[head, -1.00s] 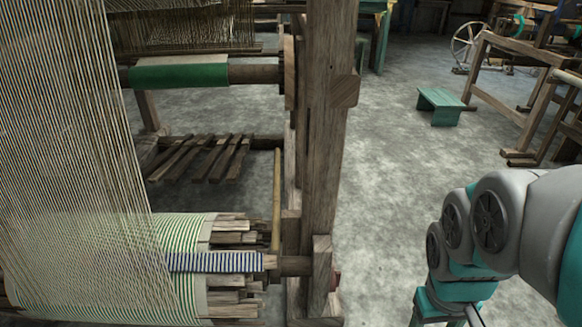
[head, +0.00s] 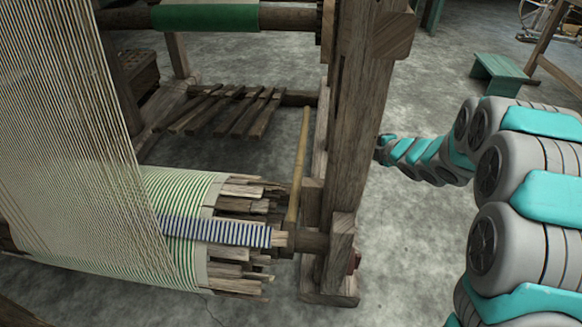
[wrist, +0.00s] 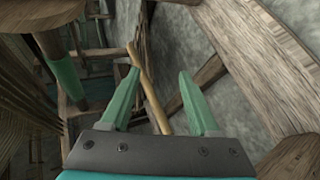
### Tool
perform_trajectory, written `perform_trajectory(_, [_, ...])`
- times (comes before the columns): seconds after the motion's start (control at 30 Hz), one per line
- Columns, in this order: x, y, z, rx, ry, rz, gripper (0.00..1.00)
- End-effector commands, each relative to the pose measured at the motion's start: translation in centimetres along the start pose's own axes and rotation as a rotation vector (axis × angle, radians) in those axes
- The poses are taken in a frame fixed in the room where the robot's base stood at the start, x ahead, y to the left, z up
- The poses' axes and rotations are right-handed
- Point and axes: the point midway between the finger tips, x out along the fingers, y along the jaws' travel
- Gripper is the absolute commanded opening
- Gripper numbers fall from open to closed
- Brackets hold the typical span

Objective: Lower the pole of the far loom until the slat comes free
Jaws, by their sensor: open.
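A thin yellowish wooden pole (head: 298,165) stands slightly tilted behind the loom's upright post (head: 355,130), its lower end near the cloth beam. In the wrist view the pole (wrist: 149,90) runs between the two green fingers of my gripper (wrist: 160,74). The fingers are open and apart; I cannot tell how far beyond them the pole is. In the head view my arm reaches in from the right, its far end at the post's right side, with the fingers hidden there. A blue-and-white striped strip (head: 215,231) lies along the cloth beam; I cannot tell which piece is the slat.
The cloth roll (head: 185,190) with ragged wooden ends fills the lower left, under the warp threads (head: 75,130). Several dark treadles (head: 225,110) lie behind it. A small green bench (head: 500,72) stands at the upper right. Bare floor (head: 420,235) lies right of the post.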

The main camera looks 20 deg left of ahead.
Motion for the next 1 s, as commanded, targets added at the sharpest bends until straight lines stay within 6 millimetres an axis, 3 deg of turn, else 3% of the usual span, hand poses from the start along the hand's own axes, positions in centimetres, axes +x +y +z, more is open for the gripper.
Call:
perform_trajectory(0.03, [1.9, -1.1, -2.0, -0.055, 0.083, 0.033, 0.62])
perform_trajectory(0.1, [3.6, -1.8, -5.0, -0.135, 0.201, 0.093, 0.62])
perform_trajectory(0.2, [5.0, -2.9, -9.2, -0.221, 0.353, 0.182, 0.62])
perform_trajectory(0.33, [5.3, -4.2, -13.2, -0.287, 0.496, 0.277, 0.62])
perform_trajectory(0.5, [5.0, -4.8, -15.6, -0.323, 0.582, 0.345, 0.62])
perform_trajectory(0.63, [5.4, -4.7, -16.4, -0.329, 0.597, 0.358, 0.62])
perform_trajectory(1.0, [9.1, -3.7, -19.2, -0.327, 0.595, 0.354, 0.62])
